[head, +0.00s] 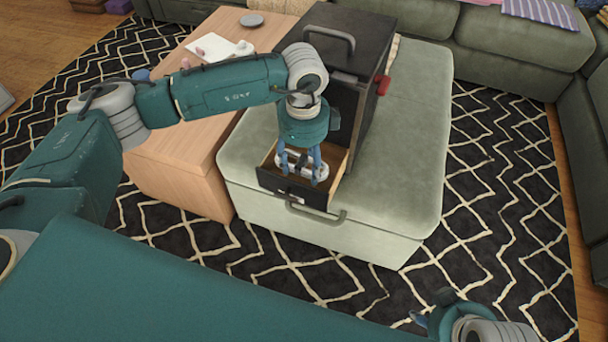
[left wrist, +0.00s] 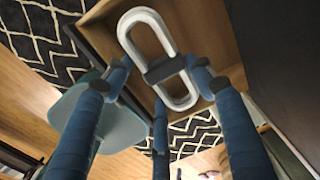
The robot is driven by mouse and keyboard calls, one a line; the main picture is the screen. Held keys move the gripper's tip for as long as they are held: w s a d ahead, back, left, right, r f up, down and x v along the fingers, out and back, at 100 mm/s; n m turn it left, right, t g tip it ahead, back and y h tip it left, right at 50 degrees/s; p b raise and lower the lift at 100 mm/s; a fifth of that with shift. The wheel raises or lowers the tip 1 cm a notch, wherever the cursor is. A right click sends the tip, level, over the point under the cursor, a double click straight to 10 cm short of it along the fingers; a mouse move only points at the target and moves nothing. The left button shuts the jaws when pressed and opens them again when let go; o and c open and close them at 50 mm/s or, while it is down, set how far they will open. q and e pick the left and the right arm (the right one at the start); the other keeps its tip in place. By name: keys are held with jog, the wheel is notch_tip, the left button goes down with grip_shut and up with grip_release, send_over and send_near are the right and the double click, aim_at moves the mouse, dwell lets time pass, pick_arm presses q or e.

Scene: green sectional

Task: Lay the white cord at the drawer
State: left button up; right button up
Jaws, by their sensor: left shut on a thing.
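The white cord (left wrist: 128,32) is a long bundled loop with a dark band around its middle. In the head view it (head: 322,173) is in the open drawer (head: 291,190), partly hidden by my fingers. The drawer has a dark front and a light wooden inside; its inside also shows in the left wrist view (left wrist: 208,32). My left gripper (head: 300,170) points down into the drawer, with its blue fingers shut on the cord around its banded middle. My right gripper (head: 432,318) is at the bottom edge, mostly cut off, apart from the cord; its jaws are unclear.
The drawer belongs to a black cabinet (head: 372,38) with a top handle and a red knob, standing on a green ottoman (head: 405,150). A wooden table (head: 175,165) with papers and small items is to the left. The ottoman's right side is clear.

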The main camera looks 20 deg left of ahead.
aim_at(303, 175)
pick_arm(q)
notch_tip(303, 175, down, 5)
jog(key=shift+r+b, duration=0.1)
jog(key=shift+b, duration=0.35)
jog(key=shift+w, duration=0.15)
jog(key=shift+f, duration=0.2)
jog(key=o, duration=1.1)
jog(key=shift+o, duration=0.2)
jog(key=shift+r, duration=0.1)
